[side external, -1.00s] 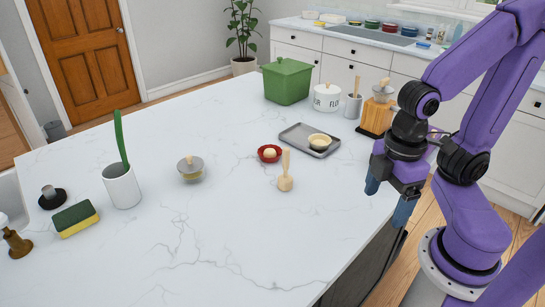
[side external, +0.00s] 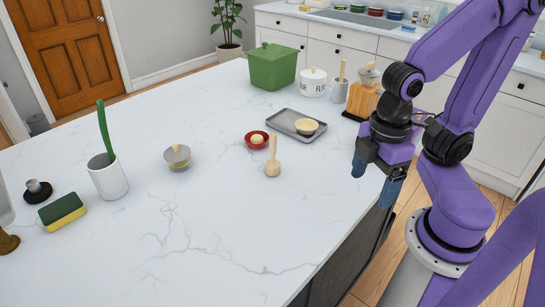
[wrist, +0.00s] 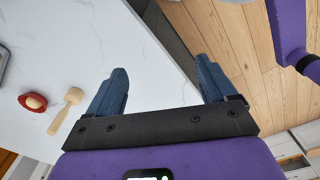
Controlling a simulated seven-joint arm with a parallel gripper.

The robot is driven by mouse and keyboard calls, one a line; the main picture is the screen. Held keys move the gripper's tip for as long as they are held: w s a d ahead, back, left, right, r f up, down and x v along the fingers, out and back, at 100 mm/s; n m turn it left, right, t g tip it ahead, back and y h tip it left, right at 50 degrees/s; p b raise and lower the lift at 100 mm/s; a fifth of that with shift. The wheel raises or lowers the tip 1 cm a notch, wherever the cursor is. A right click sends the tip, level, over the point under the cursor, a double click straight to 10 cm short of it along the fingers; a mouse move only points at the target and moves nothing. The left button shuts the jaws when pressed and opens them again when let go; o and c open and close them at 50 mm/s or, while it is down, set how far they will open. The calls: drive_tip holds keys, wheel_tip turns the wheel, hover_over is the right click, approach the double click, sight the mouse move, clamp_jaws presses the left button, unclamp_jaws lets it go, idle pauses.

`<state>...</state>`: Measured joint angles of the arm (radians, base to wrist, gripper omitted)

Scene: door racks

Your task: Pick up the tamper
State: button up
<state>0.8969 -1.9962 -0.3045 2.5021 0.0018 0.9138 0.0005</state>
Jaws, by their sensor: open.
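The wooden piece with a thin handle and a wider round end, which looks like the tamper (side external: 273,168), stands upright on the white counter (side external: 210,235). It also shows left of my fingers in the wrist view (wrist: 66,110). My gripper (side external: 373,186) is to its right in the side view, over the counter's edge, and apart from it. In the wrist view my gripper (wrist: 160,72) has its two blue fingers spread wide with nothing between them.
A red bowl (side external: 248,138) with a pale ball is close behind the tamper. The counter in front of the tamper is clear.

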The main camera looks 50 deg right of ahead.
drive_tip(key=c, duration=0.7)
wheel_tip(320, 180, up, 10)
drive_tip(key=n, duration=0.2)
hover_over(273, 153)
drive_tip(key=f, duration=1.1)
drive_tip(key=shift+w+d+f, duration=0.15)
drive_tip(key=shift+w+f, duration=0.1)
drive_tip(key=shift+w, duration=0.1)
drive_tip(key=shift+d+f, duration=0.15)
drive_tip(key=shift+f, duration=2.55)
